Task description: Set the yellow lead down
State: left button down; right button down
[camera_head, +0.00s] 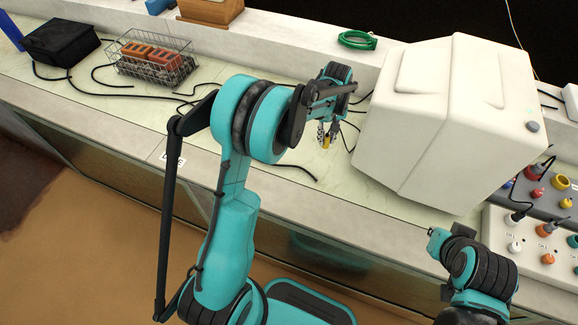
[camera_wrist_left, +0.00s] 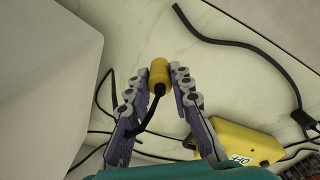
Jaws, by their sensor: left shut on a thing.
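The yellow lead (camera_wrist_left: 159,76) has a yellow cylindrical plug end with a black cable hanging from it. My left gripper (camera_wrist_left: 159,85) is shut on it, with one finger on each side, and the plug end sticks out between the fingertips. In the head view the lead (camera_head: 326,142) shows as a small yellow spot at the fingertips of my left gripper (camera_head: 328,138), over the pale bench top beside the white box. I cannot tell whether it touches the bench. Only part of my right arm shows at the lower right; its gripper cannot be made out.
A large white box (camera_head: 432,140) stands right of my left gripper. A yellow block with a label (camera_wrist_left: 248,143) and black cables lie on the bench.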

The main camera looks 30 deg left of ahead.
pick_arm(q)
jog(key=shift+w+a+f+n, duration=0.15)
jog(key=shift+a+f+n, duration=0.1)
jog(key=shift+f+n, duration=0.1)
jog(key=s+a+f+b, duration=0.1)
jog(key=s+a+f, duration=0.1)
jog(key=s+a+f+b, duration=0.1)
jog(key=s+a+f, duration=0.1)
jog(key=a, duration=0.1)
jog(key=s+a+f+b, duration=0.1)
jog(key=s+a+f, duration=0.1)
jog(key=s+a, duration=0.1)
jog(key=shift+a+f+b, duration=0.2)
jog(key=shift+f+b, duration=0.15)
notch_tip(320, 180, down, 4)
jog(key=shift+w+b, duration=0.1)
jog(key=shift+b, duration=0.75)
jog(key=shift+r, duration=0.1)
jog(key=shift+f, duration=0.2)
jog(key=c, duration=1.4)
grip_release()
jog(key=shift+o, duration=0.3)
